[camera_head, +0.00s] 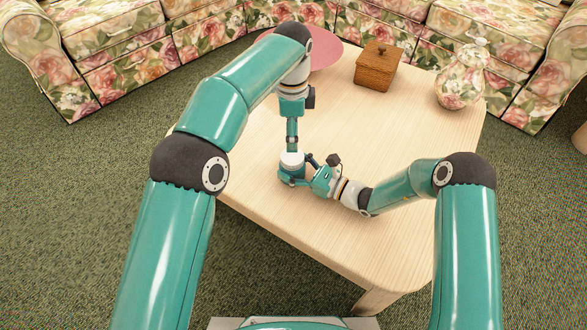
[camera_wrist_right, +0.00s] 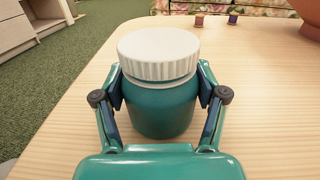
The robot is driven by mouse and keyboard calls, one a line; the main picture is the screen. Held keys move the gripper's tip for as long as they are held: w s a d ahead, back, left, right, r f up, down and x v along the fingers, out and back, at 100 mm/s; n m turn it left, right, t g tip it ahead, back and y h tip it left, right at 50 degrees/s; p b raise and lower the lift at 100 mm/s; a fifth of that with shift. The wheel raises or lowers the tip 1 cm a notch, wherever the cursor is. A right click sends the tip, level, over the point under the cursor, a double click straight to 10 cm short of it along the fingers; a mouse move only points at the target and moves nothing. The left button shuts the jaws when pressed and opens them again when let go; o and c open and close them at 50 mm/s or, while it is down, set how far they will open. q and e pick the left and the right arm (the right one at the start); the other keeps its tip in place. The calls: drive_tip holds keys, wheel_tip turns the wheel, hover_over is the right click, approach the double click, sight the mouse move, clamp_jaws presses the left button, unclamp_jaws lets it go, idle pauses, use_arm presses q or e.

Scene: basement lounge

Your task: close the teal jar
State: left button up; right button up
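The teal jar (camera_wrist_right: 160,108) stands upright on the table, with a white ribbed lid (camera_wrist_right: 158,52) sitting level on its top. In the head view the white lid (camera_head: 292,159) shows below my left gripper. My right gripper (camera_wrist_right: 160,95) has its fingers against both sides of the jar body, below the lid; it also shows in the head view (camera_head: 305,172). My left gripper (camera_head: 292,143) points down above the lid, seen narrow from here, so its finger opening is unclear. It does not show in the right wrist view. Whether the lid is tight cannot be seen.
The pale wooden table (camera_head: 350,225) is clear at the front. A lidded wooden box (camera_head: 378,67), a floral lidded vase (camera_head: 461,80) and a pink round piece (camera_head: 325,48) stand farther back. Two small dark-coloured items (camera_wrist_right: 199,20) are behind the jar in the wrist view. Floral sofas surround the back.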

clamp_jaws()
use_arm(q)
drive_tip(key=n, duration=1.9)
drive_tip(key=shift+n, duration=0.4)
drive_tip(key=n, duration=1.1)
drive_tip(key=shift+n, duration=0.4)
drive_tip(key=shift+f, duration=0.1)
